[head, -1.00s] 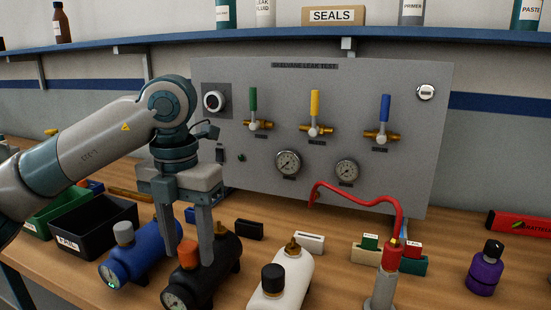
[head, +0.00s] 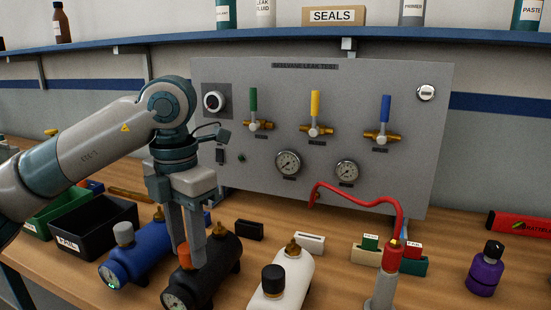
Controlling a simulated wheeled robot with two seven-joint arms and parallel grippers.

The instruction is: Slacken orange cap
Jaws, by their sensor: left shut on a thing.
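The orange cap (head: 184,248) sits on top of the black cylinder (head: 214,265) at the front of the bench. Only a small part of it shows, because a gripper finger covers the rest. My left gripper (head: 188,257) points straight down over the black cylinder and is shut on the orange cap, with one finger on each side. My right gripper is not in view.
A blue cylinder with a grey cap (head: 150,252) stands close on the left, and a white cylinder with a black cap (head: 291,278) on the right. Behind is the grey test panel (head: 330,110). A red hose (head: 350,196) and purple bottle (head: 485,270) are further right.

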